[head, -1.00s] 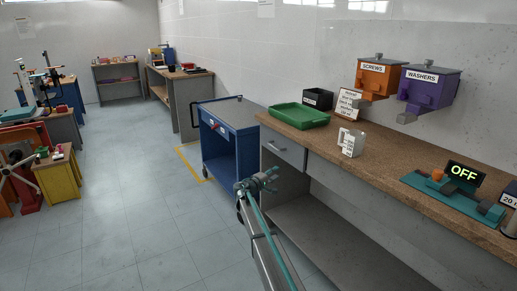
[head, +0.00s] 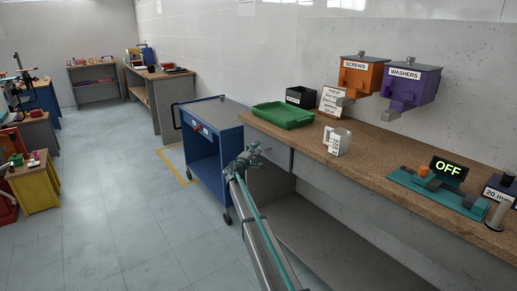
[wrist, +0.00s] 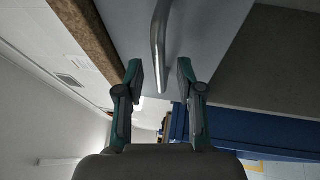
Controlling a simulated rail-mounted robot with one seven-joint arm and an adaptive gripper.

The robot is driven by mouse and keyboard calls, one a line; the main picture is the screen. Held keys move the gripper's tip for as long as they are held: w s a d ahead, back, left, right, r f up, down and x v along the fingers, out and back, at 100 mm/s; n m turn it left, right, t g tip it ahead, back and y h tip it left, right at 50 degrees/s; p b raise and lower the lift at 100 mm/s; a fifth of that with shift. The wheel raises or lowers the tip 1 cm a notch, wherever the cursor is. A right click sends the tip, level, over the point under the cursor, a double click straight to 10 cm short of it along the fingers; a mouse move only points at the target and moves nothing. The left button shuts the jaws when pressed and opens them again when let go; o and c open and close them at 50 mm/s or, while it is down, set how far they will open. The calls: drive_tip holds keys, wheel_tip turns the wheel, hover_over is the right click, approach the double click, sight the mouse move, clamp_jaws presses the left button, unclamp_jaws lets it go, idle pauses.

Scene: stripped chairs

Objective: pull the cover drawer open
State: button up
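The grey drawer front (head: 272,149) sits under the left end of the wooden bench, and it also shows in the wrist view (wrist: 205,30). It looks closed. Its bar handle (wrist: 157,45) shows in the wrist view; in the head view my gripper hides it. My gripper (head: 247,156) is in front of the drawer. In the wrist view my gripper (wrist: 161,78) is open, with a finger on each side of the handle's near end. I see gaps between fingers and bar. Whether the bar is fully between the fingertips in depth, I cannot tell.
A blue cart (head: 232,150) stands just left of the drawer. On the bench (head: 375,160) are a green tray (head: 283,116), a white holder (head: 340,142) and a teal device reading OFF (head: 437,187).

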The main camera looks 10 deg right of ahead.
drive_tip(key=shift+x, duration=1.1)
drive_tip(key=shift+c, duration=0.3)
clamp_jaws()
